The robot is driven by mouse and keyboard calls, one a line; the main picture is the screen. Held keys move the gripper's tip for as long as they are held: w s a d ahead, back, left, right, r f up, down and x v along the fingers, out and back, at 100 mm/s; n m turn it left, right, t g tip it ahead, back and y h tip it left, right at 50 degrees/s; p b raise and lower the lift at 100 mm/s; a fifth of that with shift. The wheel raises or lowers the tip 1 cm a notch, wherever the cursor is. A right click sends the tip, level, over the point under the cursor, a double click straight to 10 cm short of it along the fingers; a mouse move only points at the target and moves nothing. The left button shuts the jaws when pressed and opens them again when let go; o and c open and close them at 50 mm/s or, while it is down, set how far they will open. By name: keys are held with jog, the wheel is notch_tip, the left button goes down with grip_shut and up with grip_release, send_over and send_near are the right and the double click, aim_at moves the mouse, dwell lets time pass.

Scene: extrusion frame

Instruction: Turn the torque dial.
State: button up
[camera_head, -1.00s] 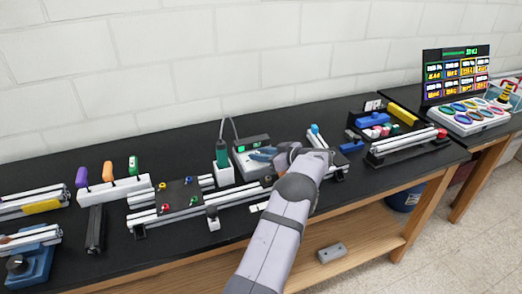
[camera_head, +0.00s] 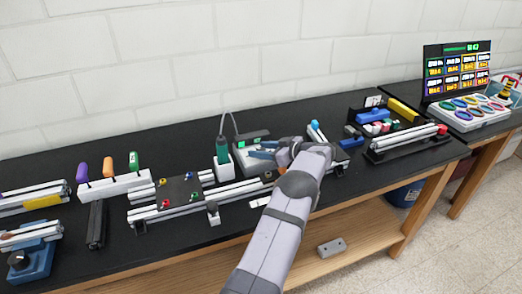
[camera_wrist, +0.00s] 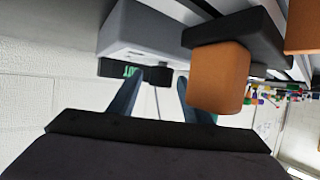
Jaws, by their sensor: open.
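A light grey box with a green-lit display (camera_head: 252,136) stands on the black bench beside a green tool in a white holder (camera_head: 222,155). It appears upside down in the wrist view as a grey box (camera_wrist: 150,35) with small marks on its face. I cannot make out the torque dial for certain; the gripper partly hides the box. My gripper (camera_head: 264,150) reaches the box from the right. An orange block (camera_wrist: 218,78) partly overlaps the right finger in the wrist view.
Silver rails (camera_head: 240,188) with a black plate (camera_head: 178,190) lie left of my arm. A white rack (camera_head: 115,186) holds coloured handles. A black tray of coloured parts (camera_head: 402,126) and a screen (camera_head: 458,70) stand to the right. The white wall (camera_head: 290,60) is close behind.

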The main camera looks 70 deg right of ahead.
jog(key=b+v, duration=0.2)
jog(key=v, duration=0.5)
